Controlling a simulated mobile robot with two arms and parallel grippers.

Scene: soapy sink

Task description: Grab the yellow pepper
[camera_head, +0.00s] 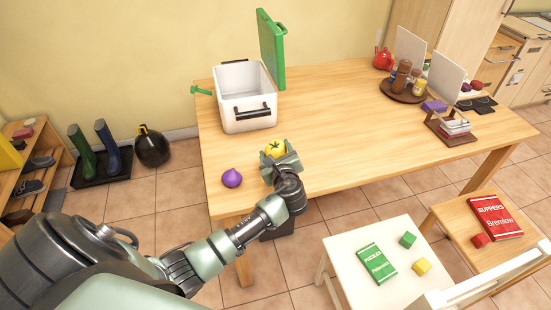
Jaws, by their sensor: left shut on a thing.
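The yellow pepper (275,148) is at the near part of the wooden table, with a dark stem on top. My left gripper (280,160) is around it and shut on it, hiding its lower part. I cannot tell whether the pepper touches the table. My right gripper is not in view.
A purple onion-like vegetable (232,178) lies left of the gripper. Behind is an open white cooler (246,116) with its green lid (271,48) raised. A spice tray (403,90) stands at the back right. The middle of the table (345,125) is clear.

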